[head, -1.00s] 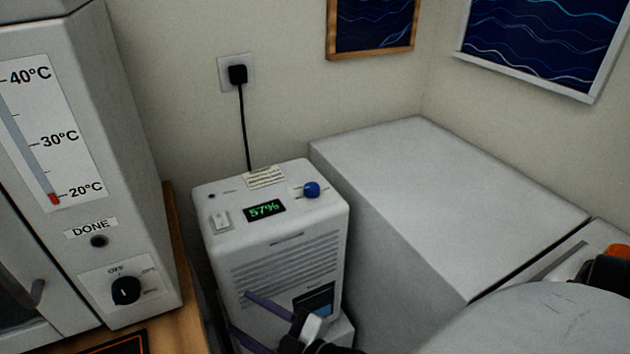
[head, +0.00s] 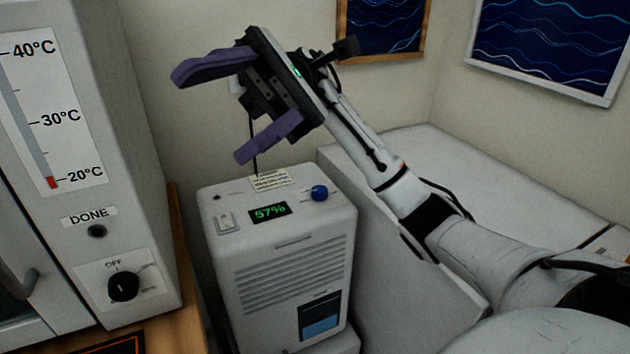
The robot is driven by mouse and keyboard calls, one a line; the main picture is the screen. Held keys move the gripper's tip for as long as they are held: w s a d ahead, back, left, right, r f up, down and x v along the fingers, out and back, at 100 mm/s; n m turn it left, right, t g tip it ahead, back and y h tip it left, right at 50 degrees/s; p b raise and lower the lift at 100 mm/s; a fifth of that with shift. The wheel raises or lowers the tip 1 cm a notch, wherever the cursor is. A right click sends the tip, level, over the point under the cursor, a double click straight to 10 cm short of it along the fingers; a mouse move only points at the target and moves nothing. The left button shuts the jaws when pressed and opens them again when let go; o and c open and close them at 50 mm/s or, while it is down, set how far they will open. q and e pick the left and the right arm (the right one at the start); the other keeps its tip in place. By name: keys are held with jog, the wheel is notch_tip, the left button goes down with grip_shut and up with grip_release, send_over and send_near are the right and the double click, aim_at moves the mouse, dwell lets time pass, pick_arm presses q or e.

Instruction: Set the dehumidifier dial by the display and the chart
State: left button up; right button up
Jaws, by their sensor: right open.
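The white dehumidifier (head: 290,262) stands on the floor side between the oven-like cabinet and a grey box. Its green display (head: 268,212) reads 57%. The blue dial (head: 319,193) is on its top panel at the right, and a rocker switch (head: 226,221) is at the left. A small paper chart (head: 269,180) lies on the top's back edge; its text is too small to read. My right gripper (head: 208,114) is open and empty, raised above and behind the dehumidifier's top in the picture, apart from the dial. My left gripper is not in view.
A cabinet with a thermometer scale (head: 60,120), a DONE lamp (head: 97,231) and a black knob (head: 124,286) stands at the left. A large grey box (head: 440,150) is at the right, partly behind my right arm. Framed pictures (head: 383,28) hang on the wall.

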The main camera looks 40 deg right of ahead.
jog(key=w+a+f+m+t+h+p, duration=0.1)
jog(key=w+a+f+m+t+h, duration=0.1)
jog(key=w+f+m+t, duration=0.5)
jog(key=m+t+h+p, duration=0.3)
jog(key=m+h+p, duration=0.1)
jog(key=m+h, duration=0.85)
send_near(318, 189)
jog(key=shift+n+h, duration=0.55)
jog(key=shift+h, duration=0.2)
jog(key=f, duration=0.2)
jog(key=a+f, duration=0.1)
jog(key=f, duration=0.2)
jog(key=s+f+p, duration=0.1)
jog(key=f, duration=0.2)
jog(key=shift+a+f, duration=0.1)
jog(key=shift+a, duration=0.05)
jog(key=c, duration=1)
jog(key=shift+c, duration=0.2)
